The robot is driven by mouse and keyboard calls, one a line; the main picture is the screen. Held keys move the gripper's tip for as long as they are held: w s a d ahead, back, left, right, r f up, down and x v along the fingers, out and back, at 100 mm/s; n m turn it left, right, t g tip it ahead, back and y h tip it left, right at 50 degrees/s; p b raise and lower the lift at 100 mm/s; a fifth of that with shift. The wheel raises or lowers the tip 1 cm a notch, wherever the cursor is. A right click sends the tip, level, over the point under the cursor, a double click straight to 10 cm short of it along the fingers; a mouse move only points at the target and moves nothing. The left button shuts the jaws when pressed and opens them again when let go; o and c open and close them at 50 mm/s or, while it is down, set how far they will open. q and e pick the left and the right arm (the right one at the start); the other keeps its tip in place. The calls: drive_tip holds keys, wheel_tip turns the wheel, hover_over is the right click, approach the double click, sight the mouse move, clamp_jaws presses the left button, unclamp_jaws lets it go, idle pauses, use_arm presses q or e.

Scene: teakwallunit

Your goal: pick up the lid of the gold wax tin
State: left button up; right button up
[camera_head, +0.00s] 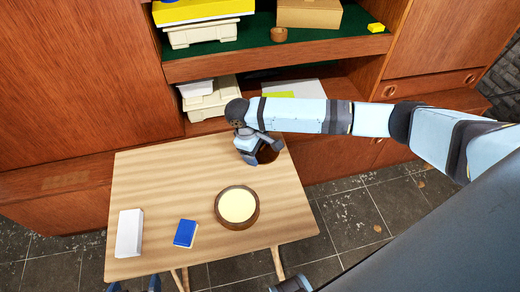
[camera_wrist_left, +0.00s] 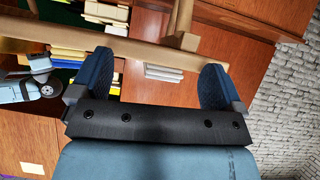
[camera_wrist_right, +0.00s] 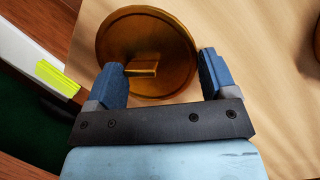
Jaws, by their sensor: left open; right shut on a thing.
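The gold wax tin (camera_head: 238,206) stands without its lid on the wooden table, with pale yellow wax showing. Its round gold-brown lid (camera_head: 269,153) is at the table's far right corner, partly hidden by my right gripper (camera_head: 258,146). In the right wrist view the lid (camera_wrist_right: 175,45) shows a raised handle (camera_wrist_right: 141,68) between the fingers of my right gripper (camera_wrist_right: 158,78). The right gripper is shut on the lid; its exact contact is hard to see. My left gripper (camera_wrist_left: 155,78) is open and empty, low at the table's near edge.
The table's far left part is clear.

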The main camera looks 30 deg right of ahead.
drive_tip(key=shift+d+f, duration=0.15)
drive_tip(key=shift+d, duration=0.25)
